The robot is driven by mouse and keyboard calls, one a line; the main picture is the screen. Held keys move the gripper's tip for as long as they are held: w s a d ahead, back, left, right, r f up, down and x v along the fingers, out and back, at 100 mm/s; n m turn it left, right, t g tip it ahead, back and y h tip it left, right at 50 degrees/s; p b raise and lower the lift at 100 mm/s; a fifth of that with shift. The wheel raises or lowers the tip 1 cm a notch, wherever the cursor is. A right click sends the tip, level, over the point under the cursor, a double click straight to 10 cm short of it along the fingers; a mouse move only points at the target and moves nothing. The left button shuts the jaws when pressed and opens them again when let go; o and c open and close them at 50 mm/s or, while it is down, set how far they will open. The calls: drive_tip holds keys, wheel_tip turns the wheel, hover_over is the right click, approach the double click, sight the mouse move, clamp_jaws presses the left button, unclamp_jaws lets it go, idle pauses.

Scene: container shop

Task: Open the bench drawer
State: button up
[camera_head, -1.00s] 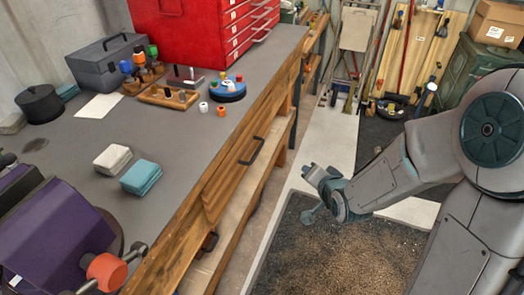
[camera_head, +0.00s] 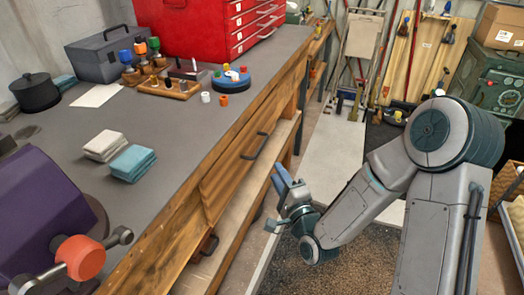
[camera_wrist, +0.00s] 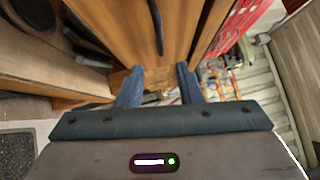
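The bench drawer (camera_head: 222,180) is a wooden front under the bench's grey top, and it looks flush with the bench side. Its dark bar handle (camera_head: 256,147) sits near the far part of that front. My gripper (camera_head: 276,197) is below and to the right of the handle, apart from it. In the wrist view, the two blue fingers of my gripper (camera_wrist: 161,70) are spread with nothing between them. The handle (camera_wrist: 157,27) shows ahead of them near the top, on the wooden drawer front (camera_wrist: 118,25).
On the bench top (camera_head: 190,118) are a purple machine (camera_head: 40,210) with an orange knob, cloth stacks (camera_head: 132,162), a red tool chest (camera_head: 210,28) and a grey toolbox (camera_head: 105,55). A lower shelf (camera_head: 232,205) runs under the drawer. Open floor lies right of the bench.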

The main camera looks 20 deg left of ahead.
sight(262, 144)
drive_tip(key=x, duration=1.2)
drive_tip(key=shift+r+b, duration=0.1)
drive_tip(key=shift+b, duration=0.2)
clamp_jaws()
